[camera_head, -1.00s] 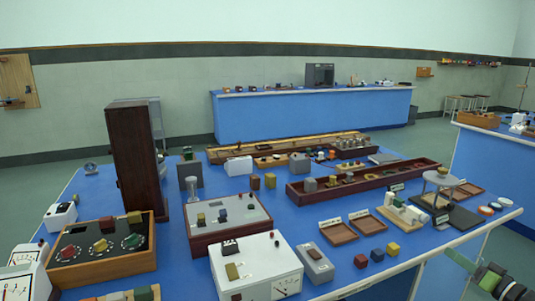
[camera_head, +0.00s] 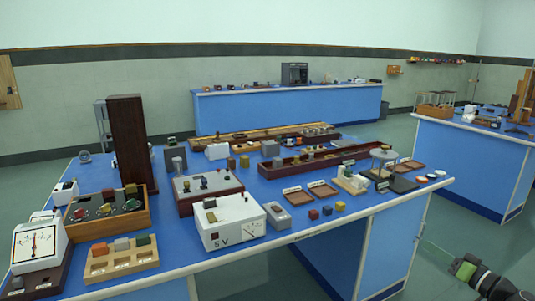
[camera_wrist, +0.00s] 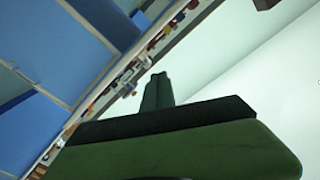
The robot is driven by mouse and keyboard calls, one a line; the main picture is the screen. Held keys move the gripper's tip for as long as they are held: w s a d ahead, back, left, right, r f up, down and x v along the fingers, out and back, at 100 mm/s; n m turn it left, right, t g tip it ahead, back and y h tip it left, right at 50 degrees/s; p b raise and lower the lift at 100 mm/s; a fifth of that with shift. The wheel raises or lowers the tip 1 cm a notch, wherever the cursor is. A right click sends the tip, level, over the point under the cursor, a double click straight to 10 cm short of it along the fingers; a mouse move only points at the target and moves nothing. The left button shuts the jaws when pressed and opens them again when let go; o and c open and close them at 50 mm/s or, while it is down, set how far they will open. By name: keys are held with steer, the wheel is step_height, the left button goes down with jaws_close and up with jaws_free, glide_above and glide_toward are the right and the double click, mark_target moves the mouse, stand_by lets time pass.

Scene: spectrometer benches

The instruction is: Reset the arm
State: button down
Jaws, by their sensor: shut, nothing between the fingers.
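My gripper shows in the wrist view (camera_wrist: 156,92) as dark green fingers closed together, with nothing between them. In the head view my arm is at the lower right corner, and its green gripper end (camera_head: 463,269) points left toward the near bench. It is out over the floor, to the right of the near blue bench (camera_head: 300,232), and appears clear of it. The wrist view is tilted and shows a blue bench front and pale wall beyond the fingers.
Another blue bench (camera_head: 470,165) stands at the right. Floor is clear between the benches.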

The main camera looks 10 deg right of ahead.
steer(key=w+a+f+n+g+y, duration=0.2)
steer(key=w+a, duration=0.3)
steer(key=a, duration=0.6)
steer(key=w+a+f+n+g+y, duration=0.1)
steer(key=w+a+n+g+y, duration=0.3)
steer(key=a, duration=0.7)
steer(key=w+a+f+n+g+y, duration=0.1)
steer(key=w+a+f, duration=0.1)
steer(key=w+a, duration=0.65)
steer(key=s+a+f+n+g, duration=0.1)
steer(key=a+f+g, duration=0.15)
steer(key=a, duration=0.35)
steer(key=s+a+f+g+h, duration=0.1)
steer(key=s+a+f+g, duration=0.15)
steer(key=a, duration=0.45)
steer(key=s+a+f+n+g, duration=0.1)
steer(key=a+f, duration=0.3)
steer(key=a, duration=0.2)
steer(key=s+a+f+m+g+h, duration=0.1)
steer(key=s+a+f+g+h, duration=0.25)
steer(key=s+f+h, duration=0.45)
steer(key=d+f+m+h, duration=0.2)
steer(key=d+m, duration=0.3)
steer(key=d, duration=0.4)
step_height(320, 180, up, 26)
steer(key=p, duration=2.6)
steer(key=shift+w+a+g, duration=0.25)
steer(key=shift+w+g, duration=0.1)
steer(key=shift+g, duration=0.1)
